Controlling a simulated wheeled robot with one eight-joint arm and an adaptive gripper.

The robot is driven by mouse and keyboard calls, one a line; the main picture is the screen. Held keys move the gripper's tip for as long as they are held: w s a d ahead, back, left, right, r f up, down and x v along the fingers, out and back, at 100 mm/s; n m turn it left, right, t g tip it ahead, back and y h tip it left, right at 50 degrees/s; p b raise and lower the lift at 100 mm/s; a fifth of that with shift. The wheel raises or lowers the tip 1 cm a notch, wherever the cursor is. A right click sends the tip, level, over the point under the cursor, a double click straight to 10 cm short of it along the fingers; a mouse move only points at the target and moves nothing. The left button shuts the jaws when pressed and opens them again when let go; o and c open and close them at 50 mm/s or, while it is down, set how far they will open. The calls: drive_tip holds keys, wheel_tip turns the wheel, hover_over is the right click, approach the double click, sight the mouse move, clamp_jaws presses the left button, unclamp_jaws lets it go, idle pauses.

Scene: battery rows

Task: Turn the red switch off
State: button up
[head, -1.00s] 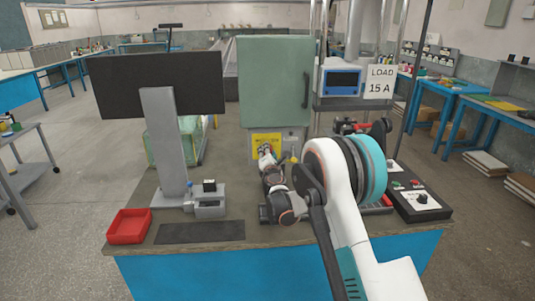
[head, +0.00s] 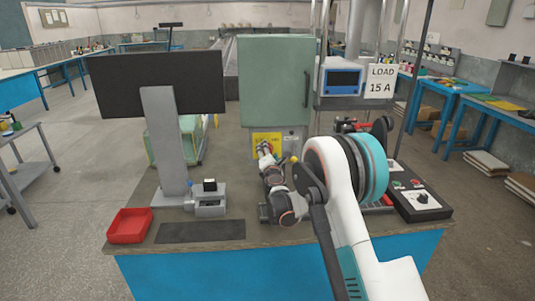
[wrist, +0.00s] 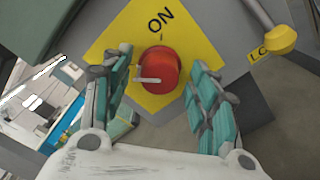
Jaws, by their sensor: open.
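The red switch (wrist: 160,70) is a round red knob on a yellow plate (wrist: 120,42) marked ON. A pale bar on the knob points toward the left in the wrist view. My gripper (wrist: 163,80) is open, with one teal finger on each side of the knob. I cannot tell whether either finger touches it. In the head view, my gripper (head: 264,149) is in front of the yellow plate (head: 259,137) on the grey box below the green cabinet, and it hides the knob.
A yellow-tipped lever (wrist: 280,40) sticks out right of the plate in the wrist view. A monitor (head: 155,84) and red tray (head: 129,226) stand left. A black control box (head: 421,201) is at right.

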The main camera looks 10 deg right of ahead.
drive_tip(key=s, duration=1.1)
drive_tip(key=shift+s, duration=0.3)
